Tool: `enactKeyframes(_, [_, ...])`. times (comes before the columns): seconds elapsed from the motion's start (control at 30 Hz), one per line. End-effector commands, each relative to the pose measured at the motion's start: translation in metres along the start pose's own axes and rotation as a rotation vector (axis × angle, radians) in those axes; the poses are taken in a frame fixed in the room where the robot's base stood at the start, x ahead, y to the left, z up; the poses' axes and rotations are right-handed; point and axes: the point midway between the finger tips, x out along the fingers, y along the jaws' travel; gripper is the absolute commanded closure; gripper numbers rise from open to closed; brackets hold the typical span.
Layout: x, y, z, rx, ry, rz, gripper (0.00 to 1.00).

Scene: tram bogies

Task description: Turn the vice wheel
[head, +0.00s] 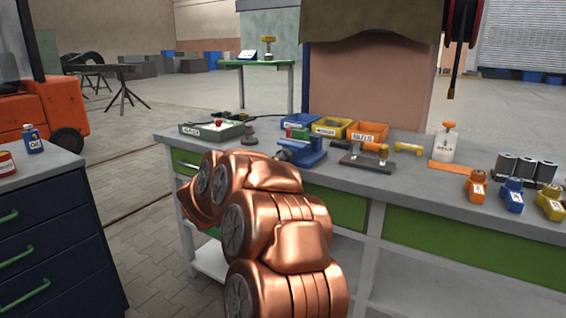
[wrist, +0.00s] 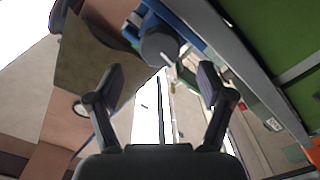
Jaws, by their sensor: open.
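The blue vice (head: 305,152) stands on the grey workbench near its front edge, just beyond my copper-coloured arm. In the wrist view the blue vice body (wrist: 188,24) shows at the top. A dark grey round part, which looks like the vice wheel (wrist: 159,46), sits at its near end with a short pale rod beside it. My gripper (wrist: 161,78) is open and empty. The wheel appears ahead of the fingertips, near the middle of the gap, and not between the fingers. In the head view my arm hides the gripper, and I cannot make out the wheel there.
On the workbench (head: 455,192), a green tray (head: 211,131), blue, yellow (head: 331,128) and orange (head: 367,131) bins stand around the vice. A white canister (head: 444,146) and several small bottles are to the right. A drawer cabinet (head: 60,235) stands at left.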

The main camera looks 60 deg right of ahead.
Motion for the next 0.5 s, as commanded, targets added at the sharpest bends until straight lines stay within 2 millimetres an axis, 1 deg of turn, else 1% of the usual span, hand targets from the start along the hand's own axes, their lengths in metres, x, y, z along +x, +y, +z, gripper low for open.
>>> enactKeyframes(0.17, [0.025,0.002,0.0,0.004,0.001,0.006,0.2])
enactKeyframes(0.3, [0.045,-0.001,0.001,0.001,0.0,0.001,0.2])
enactKeyframes(0.5, [0.065,0.0,-0.001,0.004,0.003,0.001,0.2])
